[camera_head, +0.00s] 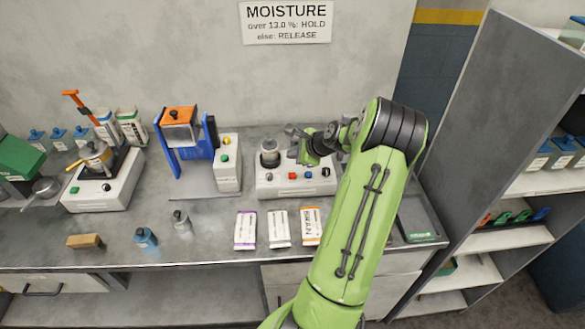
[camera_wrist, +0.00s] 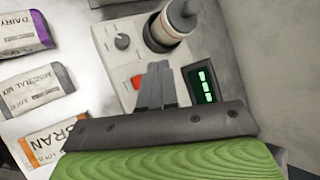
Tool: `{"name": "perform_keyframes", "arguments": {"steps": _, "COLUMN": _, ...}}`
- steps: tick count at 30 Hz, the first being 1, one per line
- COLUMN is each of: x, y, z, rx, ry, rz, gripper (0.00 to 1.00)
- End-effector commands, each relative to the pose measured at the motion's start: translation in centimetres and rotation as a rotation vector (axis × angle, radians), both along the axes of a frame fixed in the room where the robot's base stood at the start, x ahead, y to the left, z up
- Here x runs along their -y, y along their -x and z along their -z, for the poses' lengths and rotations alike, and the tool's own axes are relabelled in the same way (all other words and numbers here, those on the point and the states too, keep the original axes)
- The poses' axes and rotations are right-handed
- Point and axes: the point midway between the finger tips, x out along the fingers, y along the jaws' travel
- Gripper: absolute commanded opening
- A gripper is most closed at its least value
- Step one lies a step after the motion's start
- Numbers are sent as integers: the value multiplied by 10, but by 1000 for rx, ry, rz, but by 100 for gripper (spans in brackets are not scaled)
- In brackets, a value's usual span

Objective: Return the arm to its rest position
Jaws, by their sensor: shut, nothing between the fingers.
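My green arm reaches up over the bench from the bottom of the head view and bends at a dark elbow. My gripper (camera_head: 293,131) is above the white moisture meter (camera_head: 262,185), beside the dark-topped cylinder (camera_head: 269,152) standing on it. In the wrist view the fingers of my gripper (camera_wrist: 156,85) are together with nothing between them. Behind them are the meter's red button (camera_wrist: 138,82), its knob and a lit green display (camera_wrist: 203,84). The cylinder also shows there (camera_wrist: 172,26). I cannot tell whether the fingertips touch the meter.
Three small sacks (camera_head: 278,229) lie on the bench in front of the meter. A blue frame machine (camera_head: 185,140) stands left of it. A grey shelf unit (camera_head: 490,120) rises close at the right.

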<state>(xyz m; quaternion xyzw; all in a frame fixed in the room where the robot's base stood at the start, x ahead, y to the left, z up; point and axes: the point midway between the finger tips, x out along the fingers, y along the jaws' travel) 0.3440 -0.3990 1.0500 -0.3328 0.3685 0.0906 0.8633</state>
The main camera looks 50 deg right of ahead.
Motion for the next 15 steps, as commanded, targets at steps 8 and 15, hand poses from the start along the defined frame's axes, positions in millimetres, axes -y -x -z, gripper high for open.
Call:
{"name": "perform_keyframes", "arguments": {"steps": 8, "x": 0, "y": 0, "z": 3, "rx": -1, "ry": -1, "rz": 0, "gripper": 0}}
{"name": "perform_keyframes", "arguments": {"steps": 15, "x": -3, "y": -2, "z": 1, "rx": -4, "ry": 6, "rz": -12, "gripper": 0}}
